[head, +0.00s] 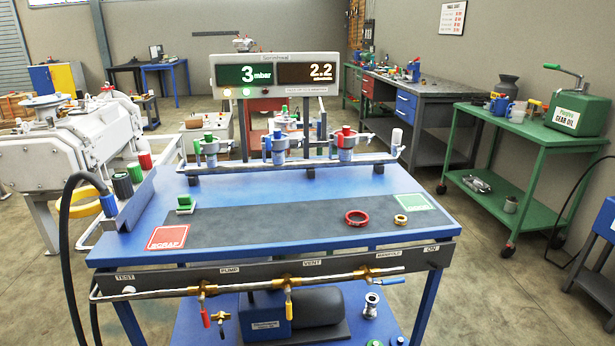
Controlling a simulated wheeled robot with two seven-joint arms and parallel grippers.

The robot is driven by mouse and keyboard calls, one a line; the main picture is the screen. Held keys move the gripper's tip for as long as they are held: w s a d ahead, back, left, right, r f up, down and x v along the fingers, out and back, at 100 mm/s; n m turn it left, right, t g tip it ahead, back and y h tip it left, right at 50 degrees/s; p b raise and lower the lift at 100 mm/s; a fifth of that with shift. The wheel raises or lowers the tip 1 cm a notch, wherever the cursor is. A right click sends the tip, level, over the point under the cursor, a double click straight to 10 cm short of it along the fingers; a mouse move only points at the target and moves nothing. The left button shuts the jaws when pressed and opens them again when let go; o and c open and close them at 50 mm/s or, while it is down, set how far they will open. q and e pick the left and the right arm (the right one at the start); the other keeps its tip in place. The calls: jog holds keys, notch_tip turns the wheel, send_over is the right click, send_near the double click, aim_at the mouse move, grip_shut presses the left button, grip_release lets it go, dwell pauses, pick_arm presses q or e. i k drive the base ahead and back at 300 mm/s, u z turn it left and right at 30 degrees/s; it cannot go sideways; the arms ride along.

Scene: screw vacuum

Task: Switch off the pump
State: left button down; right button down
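The pump shows under the bench as a blue block (265,318) with a dark grey cylinder (316,304) beside it. The front rail of the bench (140,280) carries labels reading TEST, PUMP, VENT and, at the right end, ON. I cannot make out a switch or its position near the ON label (432,247). A pipe along the rail has valves with a red handle (205,318), a yellow handle (288,304) and a blue handle (391,281). The display (274,74) reads 3 mbar and 2.2, with lit lamps at its lower left. Neither gripper is in view.
The blue bench (150,210) holds a red ring (357,218), a brass ring (401,220), a green block (185,204) and a red SCRAP square (167,238). A black hose (66,250) hangs at its left. A green cart (530,130) stands right, with free floor between.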

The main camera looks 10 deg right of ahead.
aim_at(433, 264)
jog(key=z, duration=2.4)
jog(key=i, duration=0.9)
jog(key=u, duration=1.1)
